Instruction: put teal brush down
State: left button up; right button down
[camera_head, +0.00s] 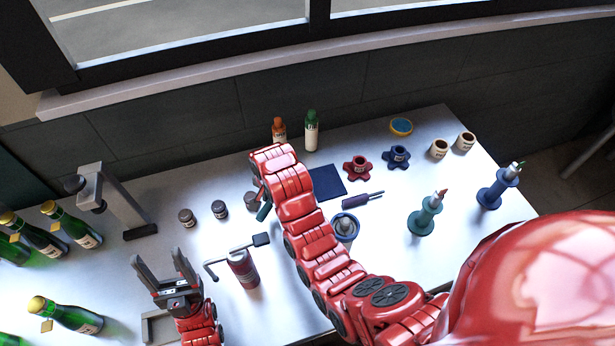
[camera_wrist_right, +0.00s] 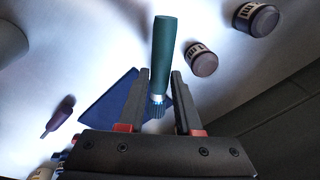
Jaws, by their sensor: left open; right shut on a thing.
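The teal brush (camera_wrist_right: 165,55) shows in the right wrist view between the fingers of my right gripper (camera_wrist_right: 153,88), its handle pointing away and its metal collar near the palm. My right gripper is shut on it. In the head view the teal handle (camera_head: 264,211) sticks out below the right wrist, and the right arm hides most of that gripper. A navy mat (camera_head: 327,182) lies right of the wrist; it also shows in the right wrist view (camera_wrist_right: 103,97). I cannot tell whether the brush touches the table. My left gripper (camera_head: 160,257) is open and empty at the lower left.
A purple-handled tool (camera_head: 362,200) lies right of the mat. A dark red can (camera_head: 243,270) with a bent black-ended tool stands between the arms. Small dark jars (camera_head: 220,209), green bottles (camera_head: 72,228) and a grey stand (camera_head: 115,200) are left. A teal holder (camera_head: 424,220) is right.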

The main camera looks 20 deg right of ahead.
jog(key=d, duration=0.1)
jog(key=w+d+b, duration=0.1)
jog(key=d, duration=0.1)
jog(key=w+d+f+b, duration=0.1)
jog(key=d, duration=0.1)
jog(key=shift+w, duration=0.1)
jog(key=w+d, duration=0.1)
jog(key=d, duration=0.2)
jog(key=w+d, duration=0.2)
jog(key=d, duration=0.1)
jog(key=w+d, duration=0.1)
jog(key=d, duration=0.2)
jog(key=shift+w+d+f+b, duration=0.15)
jog(key=shift+f+b, duration=0.15)
jog(key=shift+d+f, duration=0.1)
jog(key=shift+f, duration=1.65)
jog(key=shift+b, duration=0.35)
jog(key=shift+f, duration=0.2)
jog(key=c, duration=0.6)
grip_release()
jog(key=shift+r, duration=0.1)
